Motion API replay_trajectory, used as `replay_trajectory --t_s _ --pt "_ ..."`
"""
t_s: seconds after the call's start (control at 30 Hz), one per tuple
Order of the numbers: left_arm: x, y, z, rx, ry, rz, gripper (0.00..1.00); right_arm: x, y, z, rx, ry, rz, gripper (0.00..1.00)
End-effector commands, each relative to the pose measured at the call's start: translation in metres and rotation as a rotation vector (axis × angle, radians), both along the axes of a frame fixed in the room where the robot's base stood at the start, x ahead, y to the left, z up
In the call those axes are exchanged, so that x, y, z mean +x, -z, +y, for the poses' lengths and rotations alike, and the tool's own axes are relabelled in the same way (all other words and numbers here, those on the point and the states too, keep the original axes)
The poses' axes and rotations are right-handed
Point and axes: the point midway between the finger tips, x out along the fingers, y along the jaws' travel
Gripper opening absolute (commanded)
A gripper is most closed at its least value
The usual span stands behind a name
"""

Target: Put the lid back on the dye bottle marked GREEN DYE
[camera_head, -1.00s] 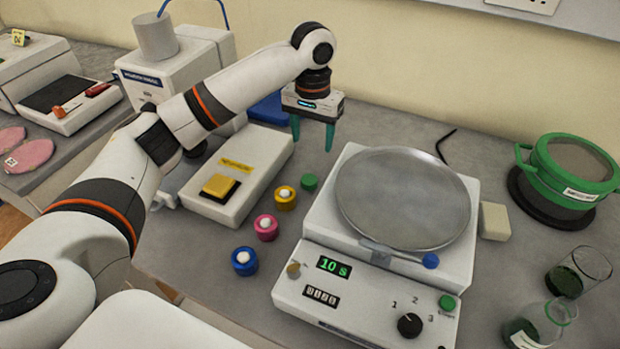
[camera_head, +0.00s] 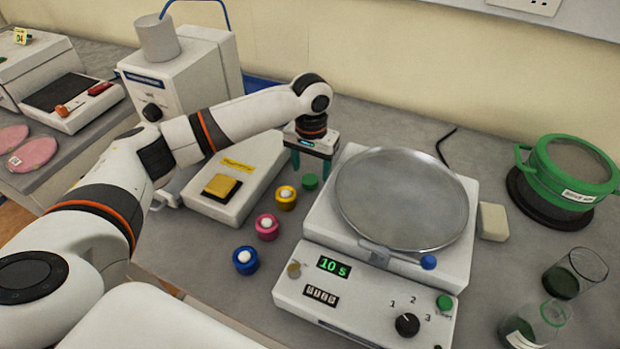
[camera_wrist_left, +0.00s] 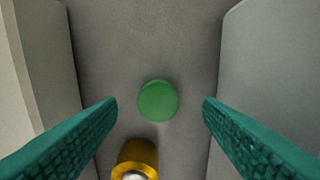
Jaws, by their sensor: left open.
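A small round green lid (camera_head: 310,181) lies flat on the grey bench, left of the white machine with the round plate. It also shows in the left wrist view (camera_wrist_left: 158,100), centred between the fingers. My left gripper (camera_head: 311,164) is open and empty, with its teal fingers pointing down above the lid. In the left wrist view the gripper (camera_wrist_left: 160,103) has one finger on each side of the lid, apart from it. A glass bottle (camera_head: 536,325) with a green rim and a white label stands at the lower right. Its label is too small to read. My right gripper is not in view.
Yellow (camera_head: 286,198), pink (camera_head: 267,227) and blue (camera_head: 245,261) small round pieces stand in a row near the lid. The plate machine (camera_head: 350,300) is close on the right, a white box (camera_head: 240,180) on the left. A beaker (camera_head: 575,273) and a green pot (camera_head: 572,172) stand at right.

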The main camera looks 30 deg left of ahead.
Motion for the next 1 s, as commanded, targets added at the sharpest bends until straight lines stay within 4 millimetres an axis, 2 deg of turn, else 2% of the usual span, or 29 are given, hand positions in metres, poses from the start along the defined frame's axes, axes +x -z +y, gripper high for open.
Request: replay_trajectory --t_s 0.07,0.2,0.6,0.9,1.0 --pt "-0.004 0.011 0.002 0.002 0.000 0.004 0.61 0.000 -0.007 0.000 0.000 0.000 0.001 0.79" --pt "-0.003 0.028 0.001 0.000 -0.001 0.002 0.61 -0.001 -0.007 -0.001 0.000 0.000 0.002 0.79" --pt "-0.003 0.032 0.001 0.000 0.000 -0.001 0.61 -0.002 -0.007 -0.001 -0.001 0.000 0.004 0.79" --pt "-0.003 0.032 0.001 0.000 0.001 -0.001 0.14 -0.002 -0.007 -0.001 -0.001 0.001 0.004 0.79" --pt "-0.003 0.032 0.001 0.000 0.001 -0.001 0.14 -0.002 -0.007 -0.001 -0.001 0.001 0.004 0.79"
